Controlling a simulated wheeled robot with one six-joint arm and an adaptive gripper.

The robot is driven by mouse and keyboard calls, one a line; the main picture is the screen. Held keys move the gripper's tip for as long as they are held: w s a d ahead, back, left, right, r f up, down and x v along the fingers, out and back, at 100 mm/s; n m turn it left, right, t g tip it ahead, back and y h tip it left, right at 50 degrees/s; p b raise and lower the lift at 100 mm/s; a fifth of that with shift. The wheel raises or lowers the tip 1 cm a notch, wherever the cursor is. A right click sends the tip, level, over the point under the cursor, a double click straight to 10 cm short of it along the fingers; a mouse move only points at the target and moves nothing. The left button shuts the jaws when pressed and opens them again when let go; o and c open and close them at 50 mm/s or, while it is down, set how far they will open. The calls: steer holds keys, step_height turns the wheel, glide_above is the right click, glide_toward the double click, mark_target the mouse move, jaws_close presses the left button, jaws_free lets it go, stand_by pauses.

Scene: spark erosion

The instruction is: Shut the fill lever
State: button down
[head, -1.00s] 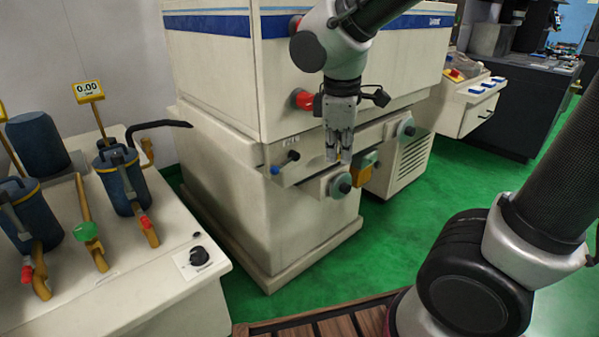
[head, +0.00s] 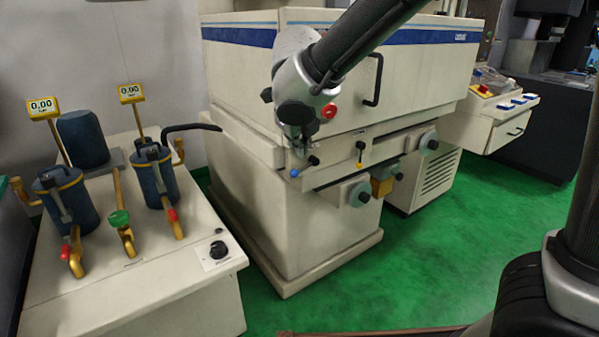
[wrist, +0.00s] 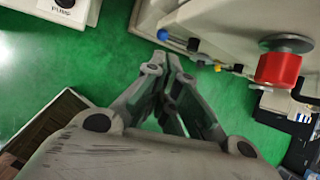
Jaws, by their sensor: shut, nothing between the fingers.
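A row of small levers sits on the front ledge of the white machine: a blue-tipped lever (head: 294,173), a black-tipped lever (head: 313,160) and a yellow lever with a black top (head: 359,145). No readable label shows which is the fill lever. My gripper (head: 299,148) hangs in front of the ledge by the blue and black levers, its fingers partly hidden and blurred together. In the wrist view the fingers (wrist: 163,62) are shut and empty. Their tips point toward the blue tip (wrist: 163,35) and black tip (wrist: 193,45); contact cannot be told.
A red knob (wrist: 277,68) juts from the machine near my wrist. Grey round knobs (head: 360,195) and a yellow block (head: 381,186) stick out below the ledge. A white bench (head: 130,295) with blue filter canisters stands left. Green floor (head: 390,285) is clear in front.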

mark_target(297, 173)
steer(key=x, duration=1.4)
steer(key=shift+f, duration=0.15)
steer(key=shift+f+h, duration=0.2)
steer(key=shift+h, duration=0.1)
